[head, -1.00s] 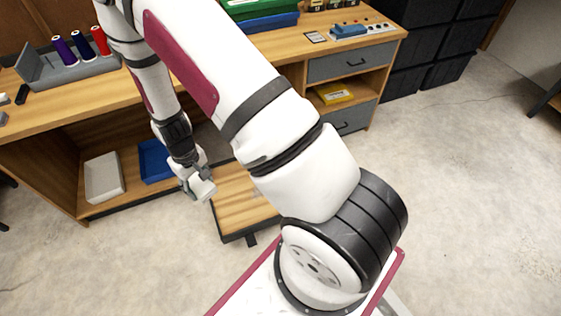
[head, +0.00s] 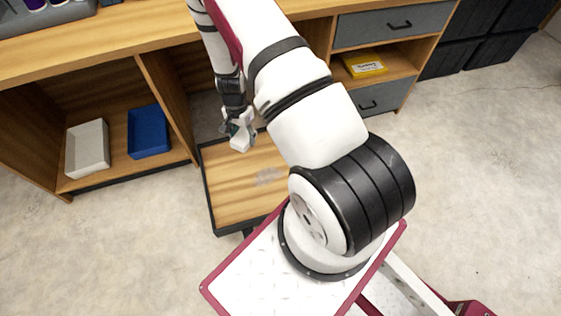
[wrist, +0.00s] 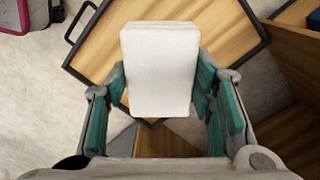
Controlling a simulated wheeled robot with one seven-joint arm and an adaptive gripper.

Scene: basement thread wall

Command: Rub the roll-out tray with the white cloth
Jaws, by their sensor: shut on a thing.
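The roll-out tray (head: 228,193) is a wooden board with a dark rim, pulled out from under the workbench. A pale greyish smudge (head: 268,177) shows on its surface, partly beside my arm. My gripper (head: 238,137) is over the tray's back left part, shut on the white cloth (head: 240,144), which looks like a thick folded block. In the wrist view the cloth (wrist: 160,68) sits between the teal-padded fingers, with the tray (wrist: 205,33) beyond it. I cannot tell whether the cloth touches the tray. My arm hides the tray's right part.
The workbench (head: 110,55) stands behind, with a white bin (head: 88,148) and a blue bin (head: 148,132) on its lower left shelf. A yellow box (head: 364,65) lies on a right shelf between grey drawers. Black crates (head: 490,50) stand at the back right. Floor at left is clear.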

